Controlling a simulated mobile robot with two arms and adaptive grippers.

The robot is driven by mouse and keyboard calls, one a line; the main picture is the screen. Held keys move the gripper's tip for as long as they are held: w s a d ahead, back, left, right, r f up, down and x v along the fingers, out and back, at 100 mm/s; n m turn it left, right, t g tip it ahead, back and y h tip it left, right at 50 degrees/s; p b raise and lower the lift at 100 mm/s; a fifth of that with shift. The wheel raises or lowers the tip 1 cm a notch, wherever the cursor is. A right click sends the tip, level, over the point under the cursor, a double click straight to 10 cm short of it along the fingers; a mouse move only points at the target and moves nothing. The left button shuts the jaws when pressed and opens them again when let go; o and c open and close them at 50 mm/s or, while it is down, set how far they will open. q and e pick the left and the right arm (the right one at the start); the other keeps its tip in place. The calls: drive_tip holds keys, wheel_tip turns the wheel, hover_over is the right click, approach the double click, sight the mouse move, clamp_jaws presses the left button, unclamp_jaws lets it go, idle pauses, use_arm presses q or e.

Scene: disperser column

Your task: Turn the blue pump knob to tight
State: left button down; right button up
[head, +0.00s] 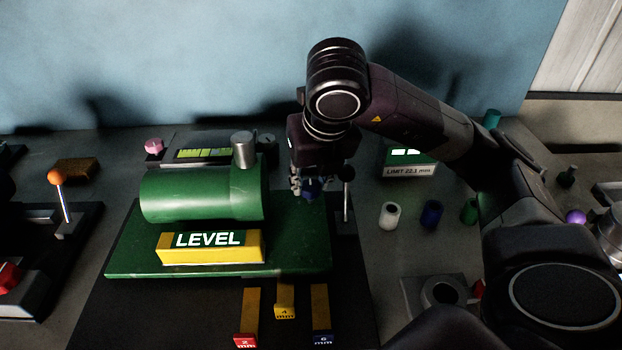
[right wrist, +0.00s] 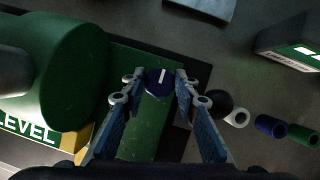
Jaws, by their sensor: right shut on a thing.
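The blue pump knob (right wrist: 158,82) is a round dark blue cap with a white mark, on the green pump base plate (right wrist: 135,140). In the head view the knob (head: 311,190) shows only partly below my right gripper (head: 310,186). In the right wrist view the fingertips of my right gripper (right wrist: 156,80) stand on both sides of the knob, shut on it. The green pump body (head: 200,193) lies left of the gripper, behind a yellow block marked LEVEL (head: 210,247). My left gripper is not in view.
A black-knobbed lever (head: 346,180) stands just right of the gripper. Yellow gauge strips (head: 249,310) lie in front of the plate.

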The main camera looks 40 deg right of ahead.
drive_tip(key=o, duration=1.1)
